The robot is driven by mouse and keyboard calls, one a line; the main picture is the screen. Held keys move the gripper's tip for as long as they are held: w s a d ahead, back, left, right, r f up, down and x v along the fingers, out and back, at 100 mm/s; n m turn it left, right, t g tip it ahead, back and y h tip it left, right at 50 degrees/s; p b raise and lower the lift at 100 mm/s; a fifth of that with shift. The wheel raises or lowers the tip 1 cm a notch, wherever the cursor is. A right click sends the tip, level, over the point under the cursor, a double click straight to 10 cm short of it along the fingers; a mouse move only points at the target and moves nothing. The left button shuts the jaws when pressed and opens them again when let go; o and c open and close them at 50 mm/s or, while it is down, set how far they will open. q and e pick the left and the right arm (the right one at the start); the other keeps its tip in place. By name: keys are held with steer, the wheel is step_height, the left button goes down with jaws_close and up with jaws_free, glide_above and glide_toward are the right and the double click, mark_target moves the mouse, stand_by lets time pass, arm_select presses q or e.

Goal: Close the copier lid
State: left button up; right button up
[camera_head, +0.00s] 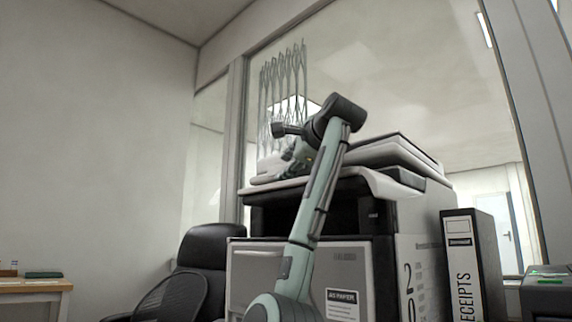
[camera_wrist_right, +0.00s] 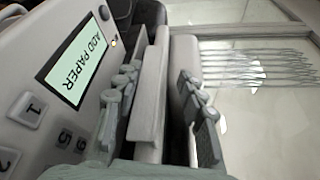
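The copier (camera_head: 418,235) stands in the middle of the head view. Its lid (camera_head: 395,152) shows as a pale slab with a dark upper part, lying low over the copier's top; I cannot tell if it is fully down. My right gripper (camera_head: 297,158) is at the left end of the copier's top, partly hidden by my own arm. In the right wrist view its fingers (camera_wrist_right: 160,105) are apart, with a pale bar-like edge (camera_wrist_right: 152,95) between them and a dark gap beside the right finger. My left gripper is not in view.
The copier's panel (camera_wrist_right: 25,75) with an "ADD PAPER" screen (camera_wrist_right: 75,62) and keys is close to my right fingers. A receipts binder (camera_head: 470,265) stands right of the copier, a black chair (camera_head: 195,265) left of it. A window is behind.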

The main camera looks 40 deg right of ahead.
steer(key=shift+a+r, duration=0.1)
steer(key=shift+s+a+r, duration=0.1)
steer(key=shift+s, duration=0.25)
steer(key=v, duration=1.1)
steer(key=shift+s, duration=0.15)
steer(key=shift+f, duration=0.2)
